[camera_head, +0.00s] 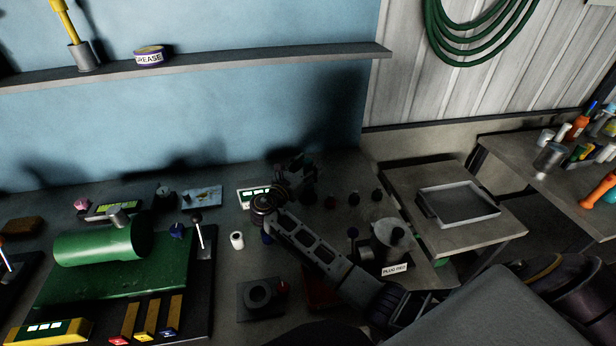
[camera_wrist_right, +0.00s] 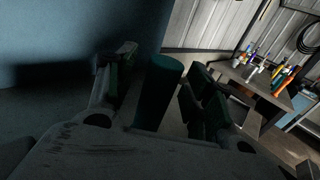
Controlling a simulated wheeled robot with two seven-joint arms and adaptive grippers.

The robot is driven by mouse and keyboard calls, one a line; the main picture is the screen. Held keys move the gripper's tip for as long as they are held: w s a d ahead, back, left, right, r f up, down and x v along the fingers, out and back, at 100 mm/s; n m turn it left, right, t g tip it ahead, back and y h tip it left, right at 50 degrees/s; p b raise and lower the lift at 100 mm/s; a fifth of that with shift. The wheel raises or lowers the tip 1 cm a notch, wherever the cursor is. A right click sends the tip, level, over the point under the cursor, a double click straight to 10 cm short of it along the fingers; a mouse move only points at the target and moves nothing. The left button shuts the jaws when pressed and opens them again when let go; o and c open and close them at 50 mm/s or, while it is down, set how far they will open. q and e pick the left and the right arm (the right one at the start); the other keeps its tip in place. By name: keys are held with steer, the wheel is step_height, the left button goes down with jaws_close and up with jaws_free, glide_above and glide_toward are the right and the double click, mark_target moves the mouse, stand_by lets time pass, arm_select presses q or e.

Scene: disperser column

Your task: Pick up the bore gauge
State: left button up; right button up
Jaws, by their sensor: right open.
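My right gripper (camera_head: 298,168) is at the back of the workbench, near the blue wall, and looks dark in the head view. In the right wrist view its two fingers (camera_wrist_right: 157,95) are open and spread apart. A dark teal cylinder (camera_wrist_right: 160,85) shows between them, with gaps on both sides. I cannot tell for sure whether this cylinder is the bore gauge. In the head view the spot between the fingers is too dark and small to make out. My left gripper is not in view.
A green cylindrical machine (camera_head: 95,245) stands at the left of the bench. A small white roll (camera_head: 237,240) and a dark block with a ring (camera_head: 260,295) are nearer. A shelf (camera_head: 250,62) runs above. A grey tray (camera_head: 460,204) lies on a side table.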

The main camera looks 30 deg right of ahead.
steer(key=shift+c, duration=0.2)
steer(key=c, duration=1.1)
steer(key=shift+r, duration=0.1)
steer(key=shift+r+b, duration=0.35)
steer(key=shift+r, duration=4.6)
steer(key=shift+r+p, duration=0.1)
steer(key=shift+p, duration=0.6)
